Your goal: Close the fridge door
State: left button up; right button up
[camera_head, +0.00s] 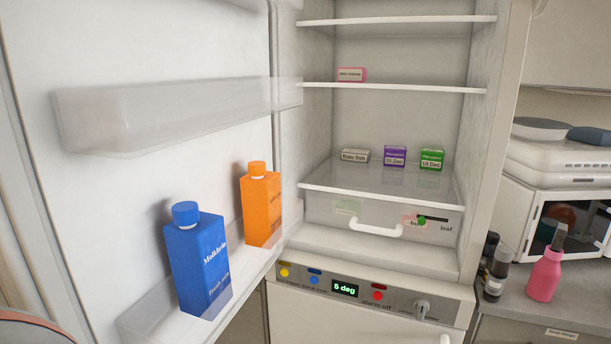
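The fridge door (110,45) stands wide open on the left, its inner face toward me. It has a clear upper shelf bin (170,115) and a lower bin (160,322) holding a blue carton (197,262) and an orange carton (261,205). The open fridge (400,55) is in the middle, with shelves, several small boxes and a drawer (378,228) with a white handle. Neither gripper is in view. The door's outer face and handle are hidden.
A control panel (375,296) reading 5 deg sits below the fridge, above a lower white door (345,325). On the right, a counter (545,308) carries a pink bottle (545,275), dark bottles (494,275) and a microwave (560,215).

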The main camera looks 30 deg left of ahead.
aim_at(115, 115)
jog(key=k+j, duration=0.1)
jog(key=j, duration=0.95)
jog(key=k+j+z, duration=0.1)
jog(key=j, duration=0.45)
jog(key=k+j, duration=0.1)
jog(key=j, duration=0.4)
jog(key=k+j, duration=0.1)
jog(key=j, duration=0.4)
